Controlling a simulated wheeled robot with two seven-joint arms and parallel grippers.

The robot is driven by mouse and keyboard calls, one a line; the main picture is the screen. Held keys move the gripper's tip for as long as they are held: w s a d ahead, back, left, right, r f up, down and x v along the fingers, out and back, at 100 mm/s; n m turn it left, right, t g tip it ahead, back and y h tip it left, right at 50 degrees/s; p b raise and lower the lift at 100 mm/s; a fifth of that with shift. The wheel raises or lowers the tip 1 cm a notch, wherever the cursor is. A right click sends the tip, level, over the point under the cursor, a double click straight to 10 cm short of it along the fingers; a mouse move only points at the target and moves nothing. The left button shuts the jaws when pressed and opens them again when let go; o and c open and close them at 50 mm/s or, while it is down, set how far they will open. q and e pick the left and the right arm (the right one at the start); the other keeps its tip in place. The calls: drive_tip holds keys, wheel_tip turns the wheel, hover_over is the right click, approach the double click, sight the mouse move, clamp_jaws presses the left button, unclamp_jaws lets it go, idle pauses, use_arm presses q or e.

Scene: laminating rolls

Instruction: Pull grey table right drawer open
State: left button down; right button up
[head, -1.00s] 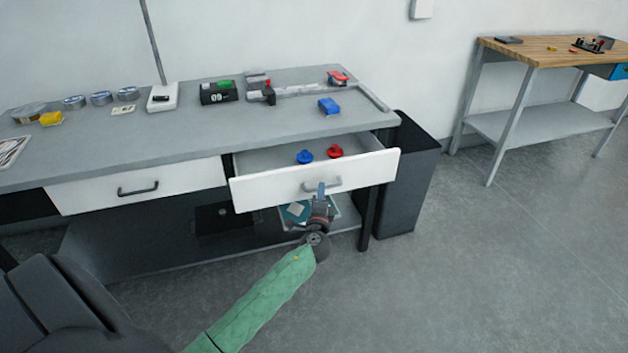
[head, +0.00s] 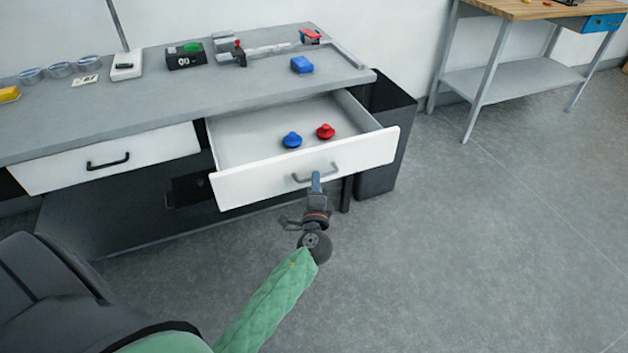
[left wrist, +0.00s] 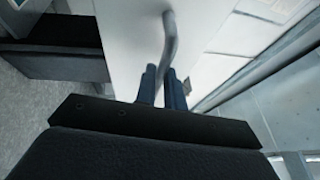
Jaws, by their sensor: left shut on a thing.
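The grey table (head: 150,112) has a white right drawer (head: 245,186) that stands well open. A blue knob-like piece (head: 292,139) and a red one (head: 325,131) lie inside it. My left gripper (head: 316,180) is at the drawer's grey handle (head: 300,179), shut on it. In the left wrist view the two blue fingers (left wrist: 162,88) close around the handle bar (left wrist: 170,42). The right gripper is not in view.
The left drawer (head: 60,170) is shut. A dark bin (head: 385,150) stands by the table's right end. Tools and tape rolls lie on the tabletop. A wood-topped bench (head: 520,10) stands at the back right. The floor at right is clear.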

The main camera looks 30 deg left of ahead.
use_arm(q)
drive_tip(key=c, duration=1.5)
unclamp_jaws()
drive_tip(key=b+v, duration=0.1)
drive_tip(key=v, duration=0.6)
drive_tip(key=shift+s+d+f, duration=0.1)
drive_tip(key=shift+s+d, duration=0.1)
drive_tip(key=shift+s, duration=0.1)
